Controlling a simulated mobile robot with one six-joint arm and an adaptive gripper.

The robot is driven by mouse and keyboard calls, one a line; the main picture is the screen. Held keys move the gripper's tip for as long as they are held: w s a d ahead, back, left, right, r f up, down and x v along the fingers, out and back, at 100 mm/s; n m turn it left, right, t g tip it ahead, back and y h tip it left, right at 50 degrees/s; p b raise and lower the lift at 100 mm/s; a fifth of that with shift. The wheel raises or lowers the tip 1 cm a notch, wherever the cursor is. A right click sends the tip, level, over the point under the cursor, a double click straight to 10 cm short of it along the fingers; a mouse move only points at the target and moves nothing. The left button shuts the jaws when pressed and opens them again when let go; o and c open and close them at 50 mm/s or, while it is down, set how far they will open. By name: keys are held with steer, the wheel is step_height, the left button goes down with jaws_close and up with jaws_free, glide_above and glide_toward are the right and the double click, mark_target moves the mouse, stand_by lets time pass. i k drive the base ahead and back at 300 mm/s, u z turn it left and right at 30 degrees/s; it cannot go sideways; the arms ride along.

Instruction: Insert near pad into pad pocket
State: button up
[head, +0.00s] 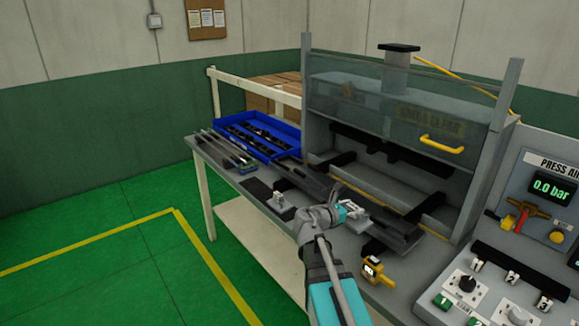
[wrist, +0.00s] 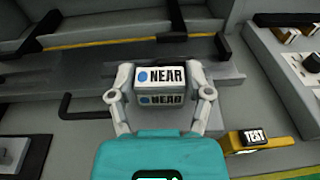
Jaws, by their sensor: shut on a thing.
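My gripper (wrist: 160,98) is shut on the near pad (wrist: 160,76), a pale block with a blue dot and the word NEAR on its face. The fingers grip it from its left and right sides. In the head view my gripper (head: 350,211) is over the long dark rail (head: 400,232) in front of the press. In the wrist view the pad stands in front of this grey rail (wrist: 60,82). I cannot tell whether the pad touches it. The pad pocket cannot be made out; the pad and gripper may cover it.
The press (head: 405,110) with a clear guard and yellow handle stands behind. A blue bin (head: 292,138) of dark parts is at the back left. A yellow tester (head: 372,268) and control panel (head: 480,290) are right.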

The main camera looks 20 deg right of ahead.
mark_target(291, 165)
steer(key=i, duration=1)
